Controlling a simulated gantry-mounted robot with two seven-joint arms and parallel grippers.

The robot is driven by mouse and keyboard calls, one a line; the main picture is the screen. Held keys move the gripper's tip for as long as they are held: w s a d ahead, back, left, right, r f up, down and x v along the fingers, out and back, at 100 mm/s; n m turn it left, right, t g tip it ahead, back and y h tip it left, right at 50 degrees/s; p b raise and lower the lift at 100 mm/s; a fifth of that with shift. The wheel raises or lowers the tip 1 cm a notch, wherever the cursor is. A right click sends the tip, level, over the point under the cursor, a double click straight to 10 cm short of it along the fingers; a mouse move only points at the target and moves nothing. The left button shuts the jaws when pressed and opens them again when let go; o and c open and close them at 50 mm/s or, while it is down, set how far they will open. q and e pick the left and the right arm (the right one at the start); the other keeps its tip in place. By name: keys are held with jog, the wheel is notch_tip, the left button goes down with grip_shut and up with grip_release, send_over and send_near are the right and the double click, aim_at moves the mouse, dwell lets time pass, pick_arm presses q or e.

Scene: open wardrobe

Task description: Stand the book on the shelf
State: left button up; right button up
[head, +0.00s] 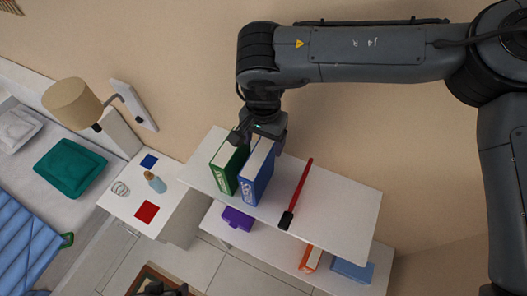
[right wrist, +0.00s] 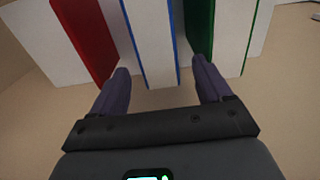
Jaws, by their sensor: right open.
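A blue book (head: 257,172) with a white page block stands upright on the top board of the white shelf (head: 335,205). A green book (head: 229,166) stands upright just left of it, close beside it. My right gripper (head: 256,138) is at the wall-side end of the blue book. In the right wrist view, its open fingers (right wrist: 161,88) are on either side of the blue book (right wrist: 157,45), with a gap on each side. The green book (right wrist: 228,35) is beyond the right finger there. A dark part at the bottom edge of the head view may be my left gripper (head: 160,289); its fingers are unclear.
A long red item (head: 301,186) with a black end lies right of the blue book. The lower board holds a purple item (head: 238,218), an orange item (head: 311,258) and a light-blue box (head: 352,270). A nightstand (head: 128,200) and lamp (head: 72,101) stand left.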

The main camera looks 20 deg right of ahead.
notch_tip(320, 180, up, 4)
jog(key=shift+f+b, duration=0.1)
jog(key=shift+b, duration=0.25)
jog(key=shift+r, duration=0.75)
